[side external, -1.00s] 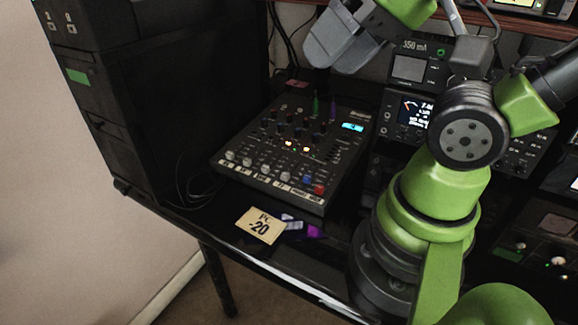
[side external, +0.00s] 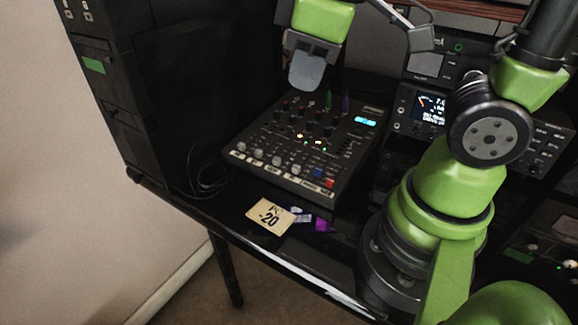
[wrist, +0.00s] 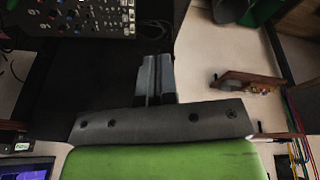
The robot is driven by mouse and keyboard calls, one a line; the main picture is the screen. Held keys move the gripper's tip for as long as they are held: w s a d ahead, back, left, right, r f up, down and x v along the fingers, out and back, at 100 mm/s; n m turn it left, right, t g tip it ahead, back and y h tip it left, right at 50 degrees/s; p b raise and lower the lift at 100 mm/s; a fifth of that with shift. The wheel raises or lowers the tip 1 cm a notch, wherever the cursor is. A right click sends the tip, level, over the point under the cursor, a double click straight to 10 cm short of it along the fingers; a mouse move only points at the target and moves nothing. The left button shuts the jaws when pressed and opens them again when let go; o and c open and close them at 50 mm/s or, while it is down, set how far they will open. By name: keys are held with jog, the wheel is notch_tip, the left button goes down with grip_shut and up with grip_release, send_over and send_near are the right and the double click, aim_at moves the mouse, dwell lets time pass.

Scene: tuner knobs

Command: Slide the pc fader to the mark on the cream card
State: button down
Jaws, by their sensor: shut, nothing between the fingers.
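The black mixer (side external: 345,168) lies on the dark desk with rows of small knobs, white, blue and red front controls and a lit blue display. I cannot tell which control is the pc fader. In the wrist view my gripper (wrist: 156,62) points past the mixer (wrist: 80,22), which is partly cut off at the upper left.
Small white pieces and a purple piece (side external: 322,225) lie beside the card. A tall black cabinet (side external: 140,110) is at the left, and a radio (side external: 430,108) is at the right.

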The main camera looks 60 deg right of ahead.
jog(key=w+a+f+n+g+h, duration=0.2)
jog(key=w+f+n+h, duration=0.15)
jog(key=f+n, duration=0.4)
jog(key=n+g+h, duration=0.1)
jog(key=n, duration=0.6)
send_near(294, 168)
jog(key=shift+m, duration=0.25)
jog(key=a+f, duration=0.1)
jog(key=f, duration=0.3)
jog(key=a+f, duration=0.1)
jog(key=f, duration=0.2)
jog(key=shift+a, duration=0.4)
jog(key=d, duration=0.3)
jog(key=shift+d+f, duration=0.1)
jog(key=shift+f, duration=0.2)
jog(key=shift+d+r, duration=0.1)
jog(key=shift+d, duration=0.45)
jog(key=shift+d, duration=0.8)
